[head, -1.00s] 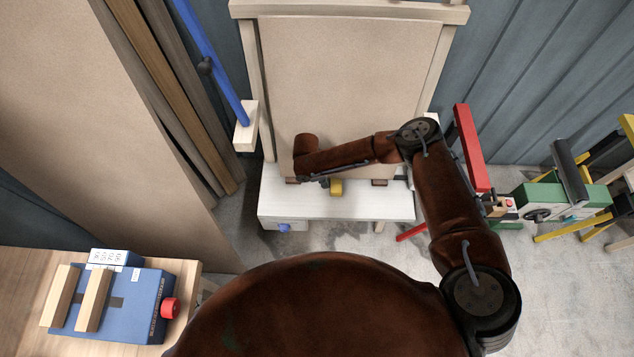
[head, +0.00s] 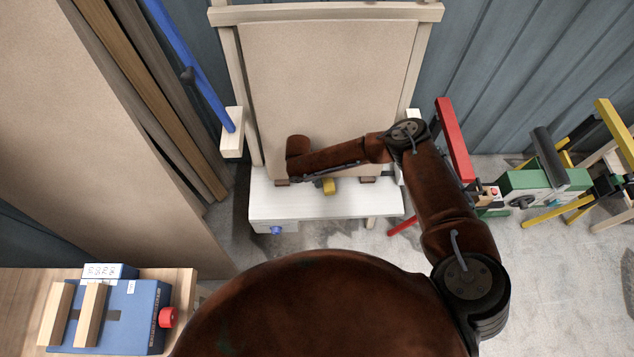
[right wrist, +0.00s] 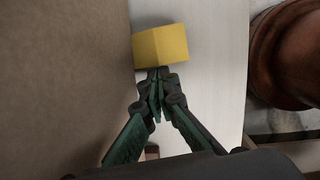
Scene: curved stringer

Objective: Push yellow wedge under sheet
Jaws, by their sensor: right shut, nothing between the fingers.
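The yellow wedge (head: 329,187) sits on the white bench (head: 285,208) at the foot of the large tan sheet (head: 325,90). In the right wrist view the wedge (right wrist: 160,45) lies on the bench beside the sheet (right wrist: 60,80). My right gripper (right wrist: 158,78) is shut and empty, its fingertips at the wedge's near face, touching or almost touching. In the head view my forearm mostly hides this gripper (head: 319,183). I cannot tell whether any of the wedge is under the sheet's edge. My left gripper is not in view.
Small brown blocks (head: 367,179) sit at the sheet's foot. A blue bar (head: 190,70) stands left of the sheet and a red bar (head: 454,140) right of it. A blue box (head: 118,320) lies on a wooden table at lower left. Green equipment (head: 545,185) stands right.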

